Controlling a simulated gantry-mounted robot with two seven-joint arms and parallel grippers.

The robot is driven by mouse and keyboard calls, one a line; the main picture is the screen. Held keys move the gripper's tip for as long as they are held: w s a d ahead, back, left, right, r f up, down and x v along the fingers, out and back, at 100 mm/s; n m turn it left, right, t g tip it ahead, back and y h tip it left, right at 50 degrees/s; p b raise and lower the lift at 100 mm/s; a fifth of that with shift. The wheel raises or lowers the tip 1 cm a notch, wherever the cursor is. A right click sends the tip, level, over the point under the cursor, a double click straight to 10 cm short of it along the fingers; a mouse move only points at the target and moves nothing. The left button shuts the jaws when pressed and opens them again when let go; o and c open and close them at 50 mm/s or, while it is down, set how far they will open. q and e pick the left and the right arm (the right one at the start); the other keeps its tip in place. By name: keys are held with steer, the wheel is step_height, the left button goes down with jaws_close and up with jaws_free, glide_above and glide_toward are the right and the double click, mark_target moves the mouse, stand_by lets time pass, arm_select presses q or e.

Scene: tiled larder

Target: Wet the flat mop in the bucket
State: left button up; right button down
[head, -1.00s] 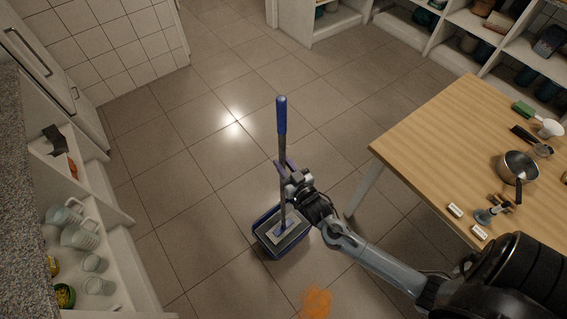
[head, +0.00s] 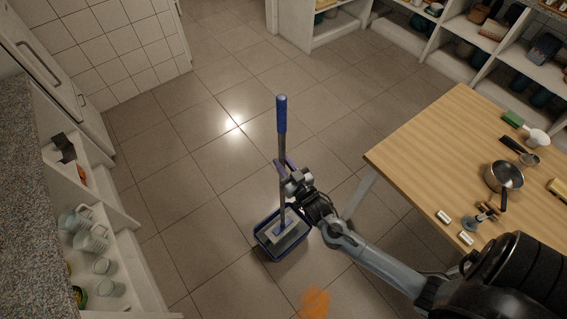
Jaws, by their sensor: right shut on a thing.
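The flat mop (head: 281,115) stands nearly upright, with a blue grip at the top of a grey pole. Its pale flat head (head: 284,226) shows inside the rim of the blue rectangular bucket (head: 271,256) on the floor. I cannot tell whether the head touches the water or the bottom. My right gripper (head: 286,184) is shut on the mop pole, above the bucket. My right arm comes in from the lower right and hides a little of the bucket's right side. My left gripper is out of view.
An orange spill (head: 315,302) lies on the tiles in front of the bucket. A wooden table (head: 430,150) with a saucepan (head: 504,176) and small items stands at right. Shelves with mugs (head: 92,240) line the left. The floor behind the bucket is clear.

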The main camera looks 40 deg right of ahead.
mark_target(284, 157)
steer(key=shift+r+p, duration=1.65)
steer(key=shift+r, duration=0.4)
